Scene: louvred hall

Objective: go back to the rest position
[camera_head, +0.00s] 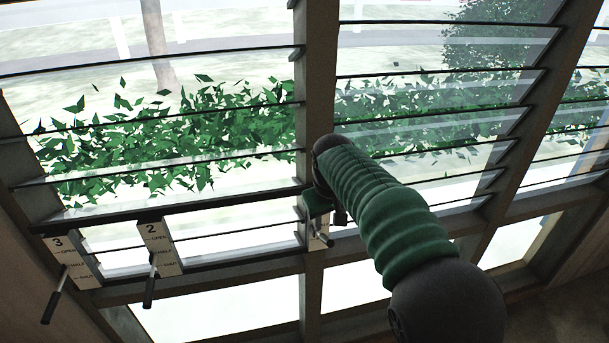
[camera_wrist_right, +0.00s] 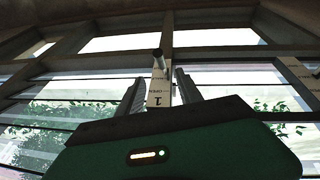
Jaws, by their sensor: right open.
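My right gripper (camera_head: 331,219) is at the window post, mostly hidden behind my green-sleeved right arm in the head view. In the right wrist view the gripper (camera_wrist_right: 159,77) shows two grey fingers spread apart. Between and beyond them is a pale plate marked 1 (camera_wrist_right: 159,97), with a lever (camera_wrist_right: 159,60) ending in a round knob. A gap shows between the fingers and the lever; whether any part touches is unclear. In the head view part of this plate (camera_head: 316,238) shows below the gripper. My left gripper is not in view.
Plates marked 3 (camera_head: 80,265) and 2 (camera_head: 160,249) stand to the left, with dark lever handles (camera_head: 55,296) and (camera_head: 149,288) pointing downward. Glass louvres (camera_head: 220,220) fill the frames around the post (camera_head: 316,80). Green leaves show beyond the glass.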

